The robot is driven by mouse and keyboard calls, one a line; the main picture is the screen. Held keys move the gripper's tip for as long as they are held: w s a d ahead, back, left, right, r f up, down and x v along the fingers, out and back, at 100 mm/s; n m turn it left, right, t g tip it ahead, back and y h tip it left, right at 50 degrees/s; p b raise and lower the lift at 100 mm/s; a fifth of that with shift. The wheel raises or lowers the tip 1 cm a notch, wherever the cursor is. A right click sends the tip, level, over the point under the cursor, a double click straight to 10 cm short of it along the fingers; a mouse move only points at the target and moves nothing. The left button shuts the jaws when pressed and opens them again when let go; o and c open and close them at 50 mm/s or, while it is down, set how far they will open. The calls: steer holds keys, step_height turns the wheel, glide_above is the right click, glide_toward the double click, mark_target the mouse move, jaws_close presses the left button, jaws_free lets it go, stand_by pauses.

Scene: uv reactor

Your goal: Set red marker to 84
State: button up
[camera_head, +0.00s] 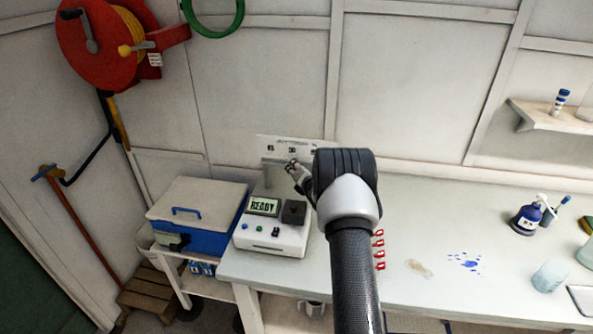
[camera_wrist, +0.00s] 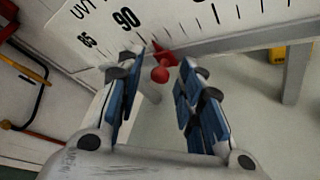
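The red marker (camera_wrist: 160,72) shows in the wrist view as a small red knob with a pointed red piece behind it, at the lower edge of a white scale plate (camera_wrist: 215,18). The scale shows 85 and 90; the marker sits to the right of the 90 label. Its exact reading cannot be told. My gripper (camera_wrist: 164,62) is open, with one blue-padded finger on each side of the knob and gaps visible. In the head view my gripper (camera_head: 293,170) is in front of the scale plate (camera_head: 283,147), and the marker cannot be made out.
The white device (camera_head: 272,240) below the plate has a display reading READY, coloured buttons and a dark square block. A blue and white cooler box (camera_head: 195,210) stands to its left. Red clips (camera_head: 379,250) lie right of my arm. A grey rail (camera_wrist: 235,42) runs beneath the scale.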

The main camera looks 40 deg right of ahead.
jaws_close()
stand_by(0.6)
